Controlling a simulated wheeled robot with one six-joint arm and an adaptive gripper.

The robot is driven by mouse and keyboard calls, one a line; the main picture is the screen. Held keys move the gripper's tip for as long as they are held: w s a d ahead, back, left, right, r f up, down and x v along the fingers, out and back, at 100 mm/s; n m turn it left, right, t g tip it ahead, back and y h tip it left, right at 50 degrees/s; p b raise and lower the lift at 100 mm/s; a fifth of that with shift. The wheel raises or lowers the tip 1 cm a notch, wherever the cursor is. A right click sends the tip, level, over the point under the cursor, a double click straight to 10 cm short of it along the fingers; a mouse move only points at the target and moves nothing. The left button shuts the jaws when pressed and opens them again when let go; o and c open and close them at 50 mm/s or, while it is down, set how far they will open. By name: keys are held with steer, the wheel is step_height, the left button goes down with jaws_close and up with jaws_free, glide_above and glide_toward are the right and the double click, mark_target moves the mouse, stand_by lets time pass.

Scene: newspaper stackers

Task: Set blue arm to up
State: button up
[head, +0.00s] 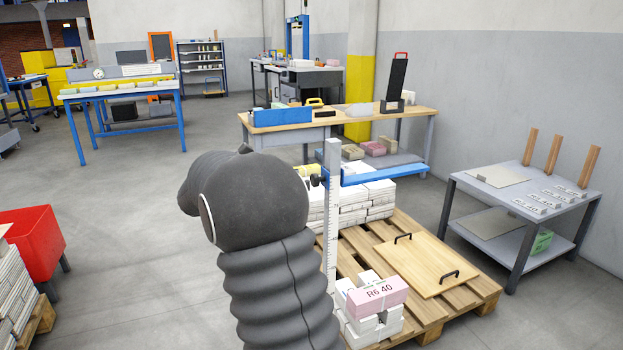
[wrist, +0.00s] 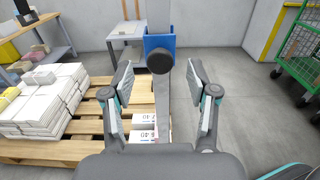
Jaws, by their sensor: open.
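The blue arm (head: 385,177) sticks out to the right, roughly level, from an upright white post with scale marks (head: 332,220). A black knob (head: 317,181) sits at its post end. In the wrist view the blue arm's bracket (wrist: 152,44) shows on the post (wrist: 158,18), with the round black knob (wrist: 160,61) facing me. My gripper (wrist: 160,76) is open and empty. Its fingers stand left and right of the knob in the picture; I see no contact. In the head view my dark arm hides the gripper.
A wooden pallet (head: 437,312) holds white paper stacks (head: 352,216), a wooden board with two handles (head: 428,263) and a pink bundle marked R6.40 (head: 378,296). A grey table (head: 461,183) stands right. A green cage (wrist: 301,50) is at right in the wrist view.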

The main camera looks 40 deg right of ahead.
steer(key=v, duration=0.6)
steer(key=shift+a, duration=0.3)
step_height(320, 180, down, 11)
steer(key=s+a+m+t+y, duration=0.1)
steer(key=a+m+t+y, duration=0.1)
steer(key=m+y, duration=0.15)
steer(key=s+a+f+m+t+y, duration=0.1)
steer(key=s+a+f+m+y, duration=0.25)
steer(key=s+a+y, duration=0.2)
steer(key=s+a+r+m+t+y, duration=0.1)
steer(key=s+a+m+t+y, duration=0.2)
steer(key=s+a, duration=0.4)
steer(key=s+a+r+m+t+y, duration=0.2)
steer(key=s+a+m+t+y, duration=0.2)
steer(key=s+a, duration=0.3)
steer(key=s+y, duration=0.1)
steer(key=s, duration=0.4)
steer(key=shift+s+r+m+t, duration=0.25)
steer(key=shift+s+m+t, duration=0.05)
steer(key=shift+s+m, duration=0.1)
